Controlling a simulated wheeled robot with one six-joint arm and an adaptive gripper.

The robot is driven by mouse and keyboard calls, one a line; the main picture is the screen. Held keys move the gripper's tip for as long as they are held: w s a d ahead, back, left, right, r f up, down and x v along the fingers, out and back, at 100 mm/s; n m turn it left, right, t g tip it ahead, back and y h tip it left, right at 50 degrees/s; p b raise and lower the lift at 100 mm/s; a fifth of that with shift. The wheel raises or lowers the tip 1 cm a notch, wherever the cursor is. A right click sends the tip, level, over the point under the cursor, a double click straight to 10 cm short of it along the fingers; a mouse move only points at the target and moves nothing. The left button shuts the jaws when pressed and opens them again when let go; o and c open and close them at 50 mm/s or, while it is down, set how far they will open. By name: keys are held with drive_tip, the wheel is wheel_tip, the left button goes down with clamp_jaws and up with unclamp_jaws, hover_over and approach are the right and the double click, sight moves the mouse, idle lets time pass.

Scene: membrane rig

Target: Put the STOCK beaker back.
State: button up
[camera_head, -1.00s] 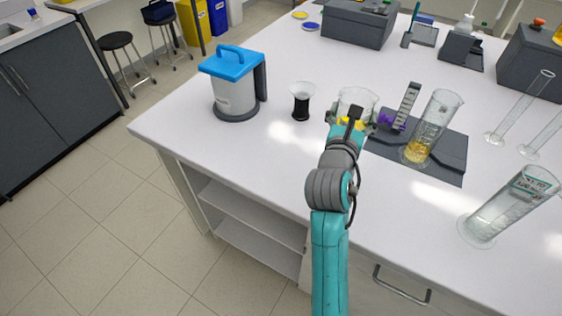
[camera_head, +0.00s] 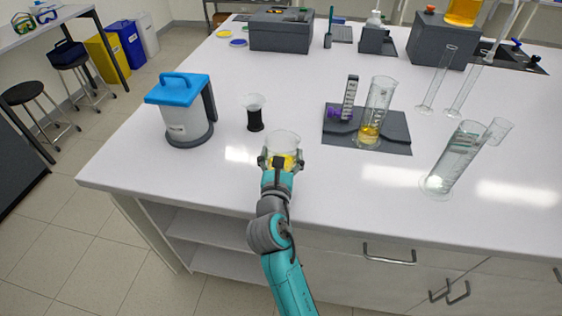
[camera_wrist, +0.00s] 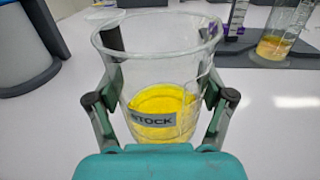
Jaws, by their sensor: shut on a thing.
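The STOCK beaker (camera_head: 285,143) is clear glass with yellow liquid at the bottom. In the wrist view the beaker (camera_wrist: 160,75) stands upright between my fingers, and its label reads STOCK. My gripper (camera_head: 281,161) is shut on the beaker from its near side, with one finger on each side of the glass. In the wrist view my gripper (camera_wrist: 160,105) partly hides the beaker's base, so I cannot tell whether it touches the bench.
A blue-lidded container (camera_head: 187,122) and a black-based funnel-like cup (camera_head: 254,117) stand to the left. A dark mat (camera_head: 390,147) holds a cylinder with yellow liquid (camera_head: 374,110). A large clear cylinder (camera_head: 455,160) stands right. The bench front (camera_head: 370,200) is clear.

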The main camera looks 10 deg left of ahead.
drive_tip(key=shift+f, duration=1.3)
drive_tip(key=o, duration=1.3)
drive_tip(key=shift+f, duration=0.15)
drive_tip(key=shift+o, duration=0.2)
drive_tip(key=shift+s, duration=0.1)
drive_tip(key=s, duration=1.1)
drive_tip(key=shift+s+d+r, duration=0.2)
drive_tip(key=shift+s+d, duration=0.1)
drive_tip(key=shift+s, duration=0.1)
